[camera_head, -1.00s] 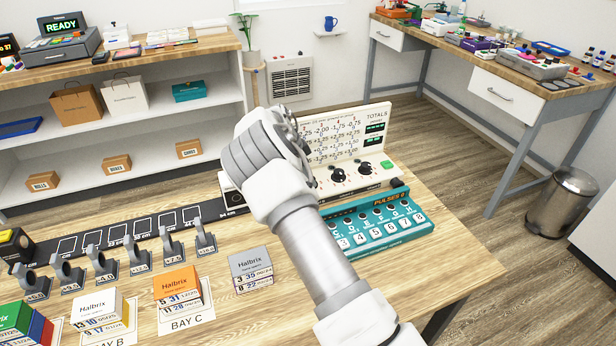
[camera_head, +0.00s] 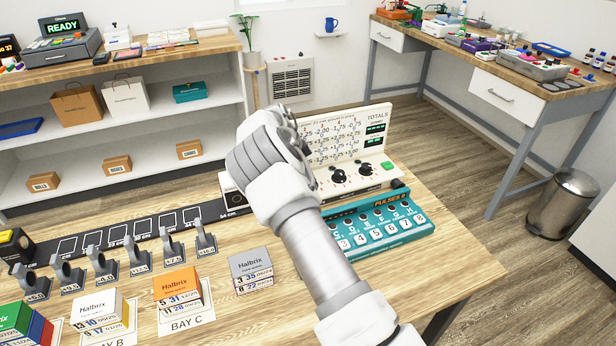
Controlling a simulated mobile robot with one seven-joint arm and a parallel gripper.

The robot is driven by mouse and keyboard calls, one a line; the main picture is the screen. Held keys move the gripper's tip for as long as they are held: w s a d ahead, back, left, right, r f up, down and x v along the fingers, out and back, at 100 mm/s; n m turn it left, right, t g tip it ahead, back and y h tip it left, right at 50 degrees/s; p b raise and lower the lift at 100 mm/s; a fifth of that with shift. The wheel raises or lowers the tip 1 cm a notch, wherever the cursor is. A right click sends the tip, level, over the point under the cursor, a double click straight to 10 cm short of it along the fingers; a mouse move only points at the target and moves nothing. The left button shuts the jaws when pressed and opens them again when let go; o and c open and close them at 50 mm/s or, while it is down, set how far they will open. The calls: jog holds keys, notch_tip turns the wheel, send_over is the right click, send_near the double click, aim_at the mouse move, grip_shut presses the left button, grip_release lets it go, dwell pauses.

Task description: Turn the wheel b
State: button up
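The teal box (camera_head: 375,243) marked PULSES stands on the wooden table, right of my forearm. A row of small round dark parts with letters runs along its top, above numbered white keys (camera_head: 378,237). The box's left end is hidden behind my arm, and I cannot make out a wheel marked b. My arm's grey-ribbed end (camera_head: 262,160) hangs in front of the white TOTALS panel (camera_head: 322,150). My gripper's fingers do not show; the arm hides whatever they touch.
The TOTALS panel has two black knobs, one of them here (camera_head: 338,176), and a green button (camera_head: 388,165). Halbrix boxes, such as the orange one (camera_head: 176,285), and a row of grey clamps (camera_head: 140,258) stand at left. Bare wood (camera_head: 420,275) lies in front of the teal box.

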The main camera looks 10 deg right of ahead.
jog(key=shift+r, duration=0.1)
jog(key=p+v, duration=0.1)
jog(key=v, duration=1.6)
jog(key=shift+p, duration=0.4)
jog(key=shift+r, duration=0.15)
